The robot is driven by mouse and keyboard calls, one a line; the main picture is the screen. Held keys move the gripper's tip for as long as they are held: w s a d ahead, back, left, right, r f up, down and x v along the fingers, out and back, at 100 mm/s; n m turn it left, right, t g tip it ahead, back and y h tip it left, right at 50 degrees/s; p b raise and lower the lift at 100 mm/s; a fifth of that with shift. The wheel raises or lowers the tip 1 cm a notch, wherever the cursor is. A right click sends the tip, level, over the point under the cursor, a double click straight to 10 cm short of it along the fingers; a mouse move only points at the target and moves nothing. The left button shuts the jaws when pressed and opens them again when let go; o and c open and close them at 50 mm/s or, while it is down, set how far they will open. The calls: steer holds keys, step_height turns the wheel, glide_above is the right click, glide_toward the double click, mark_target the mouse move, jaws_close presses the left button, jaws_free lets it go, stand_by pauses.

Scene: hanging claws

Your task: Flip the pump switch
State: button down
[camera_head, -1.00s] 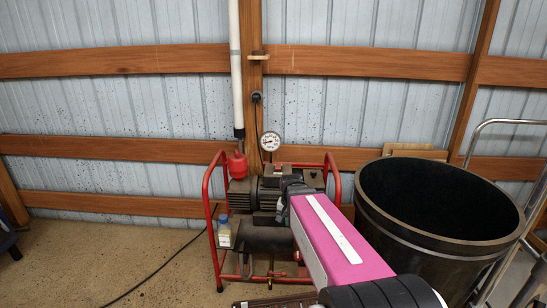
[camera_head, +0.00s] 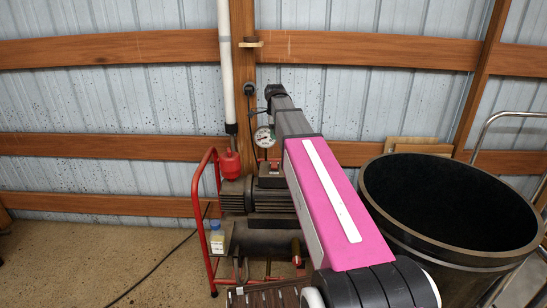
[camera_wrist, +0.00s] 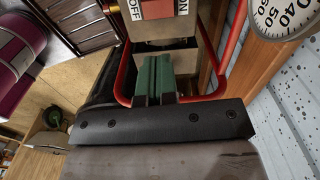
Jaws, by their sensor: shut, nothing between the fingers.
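In the wrist view, the pump switch (camera_wrist: 156,9) is a red part on a light plate with black "OFF" and "ON" labels, cut by the top edge. Its lever position is not clear. My gripper (camera_wrist: 153,62) shows there with its green fingers shut, empty, below the switch in the picture and apart from it. In the head view, the pump (camera_head: 259,195) is a dark machine in a red tube frame, partly hidden by my pink arm. My gripper's end (camera_head: 272,93) shows small and dark above the pump, before the wooden post.
A round gauge (camera_head: 263,137) hangs by the post and also shows in the wrist view (camera_wrist: 284,16). A white pipe (camera_head: 227,70) runs down to the pump. A large black drum (camera_head: 372,190) stands right of my arm. A small bottle (camera_head: 217,238) sits at the frame's left.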

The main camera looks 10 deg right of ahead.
mark_target(274, 165)
steer(key=shift+w+r+m, duration=0.4)
steer(key=shift+w+r, duration=0.2)
steer(key=shift+r, duration=0.15)
steer(key=shift+f, duration=0.1)
step_height(274, 165, down, 14)
steer(key=shift+r, duration=0.1)
steer(key=shift+f, duration=0.2)
stand_by(0.6)
steer(key=shift+s, duration=0.15)
steer(key=shift+s+a+r, duration=0.15)
steer(key=shift+s+r, duration=0.2)
steer(key=shift+s, duration=0.2)
